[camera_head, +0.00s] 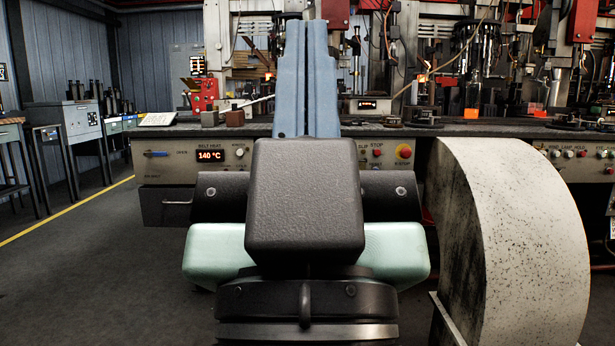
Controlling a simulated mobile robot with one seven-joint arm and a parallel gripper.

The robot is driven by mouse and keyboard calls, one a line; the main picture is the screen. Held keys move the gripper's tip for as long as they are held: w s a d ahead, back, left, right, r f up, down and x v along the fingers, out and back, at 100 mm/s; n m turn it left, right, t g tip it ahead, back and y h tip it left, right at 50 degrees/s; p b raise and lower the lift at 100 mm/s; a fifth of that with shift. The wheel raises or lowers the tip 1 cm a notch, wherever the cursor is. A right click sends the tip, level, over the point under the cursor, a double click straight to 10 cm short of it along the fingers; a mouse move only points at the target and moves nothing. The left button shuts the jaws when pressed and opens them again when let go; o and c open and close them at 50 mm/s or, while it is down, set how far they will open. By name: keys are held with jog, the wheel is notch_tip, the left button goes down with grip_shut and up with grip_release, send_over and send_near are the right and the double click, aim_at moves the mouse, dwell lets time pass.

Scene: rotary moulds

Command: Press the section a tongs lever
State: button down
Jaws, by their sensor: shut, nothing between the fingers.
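My gripper (306,28) is seen from behind in the head view, its two blue-grey fingers pointing up and away over the front of the machine bench. The fingers are side by side and shut, with only a thin dark line between them and nothing held. I cannot pick out the section a tongs lever for certain. The fingers and dark wrist hide the middle of the bench and part of its front panel. A thin pale rod (253,103) slants up towards the left side of the fingers; I cannot tell what it belongs to.
The bench's dark top (480,129) carries moulds, posts and a glowing orange piece (473,96). A display (210,156) reads 140 °C under "BELT HEAT". A large speckled curved body (520,240) blocks the right. Floor at left is open.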

notch_tip(320, 180, up, 49)
jog(key=p, duration=4.6)
jog(key=shift+f, duration=0.15)
